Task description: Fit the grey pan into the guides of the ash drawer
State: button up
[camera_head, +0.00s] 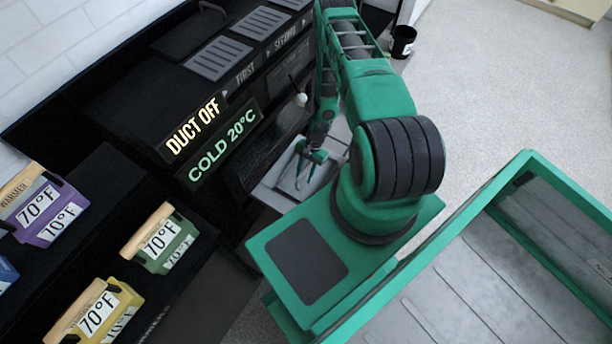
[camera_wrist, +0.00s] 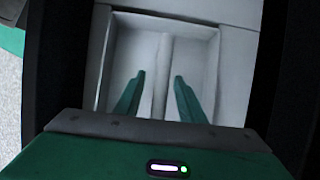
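The grey pan (camera_head: 271,184) lies low in front of the black stove front, partly hidden by my arm and gripper. In the wrist view the pan (camera_wrist: 203,60) is a shallow square tray with raised walls and a pale bar (camera_wrist: 161,75) running across its middle. My gripper (camera_head: 312,170) is over the pan. In the wrist view its green fingers (camera_wrist: 158,80) are apart, one on each side of the bar, with gaps showing. I cannot tell how the pan sits against the ash drawer's guides.
The black stove has lit signs (camera_head: 222,147) and grey vents (camera_head: 218,58). Coloured blocks with wooden tops (camera_head: 160,240) stand at the left. A black cup (camera_head: 403,41) is on the far floor. Pale floor (camera_head: 500,70) is clear at the upper right.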

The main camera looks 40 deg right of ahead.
jog(key=shift+f, duration=0.2)
dwell(0.4)
grip_shut()
notch_tip(320, 180, up, 10)
jog(key=shift+r, duration=0.1)
dwell(0.4)
